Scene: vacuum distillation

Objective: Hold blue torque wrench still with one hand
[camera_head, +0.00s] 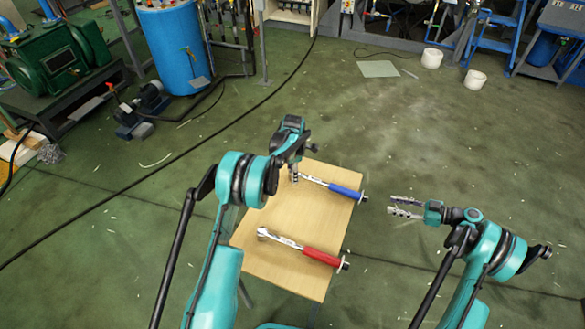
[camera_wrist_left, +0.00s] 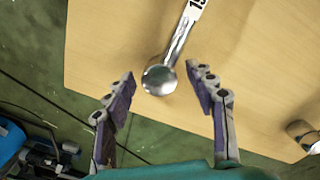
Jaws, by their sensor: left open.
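The blue torque wrench (camera_head: 331,186) lies on the wooden table, with its blue handle toward the right edge and its metal head toward the left. My left gripper (camera_head: 293,174) is over the head end and partly hides it. In the left wrist view, the round wrench head (camera_wrist_left: 160,79) shows between and slightly ahead of the open fingers (camera_wrist_left: 166,95), with a gap on each side; the blue handle is out of that view. My right gripper (camera_head: 391,204) is off the table's right side, its two fingers apart and empty, away from the wrench.
A red-handled torque wrench (camera_head: 310,249) lies nearer on the same table (camera_head: 268,217); its metal head also shows at the right of the left wrist view (camera_wrist_left: 304,133). A black cable (camera_head: 170,174) crosses the green floor at left.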

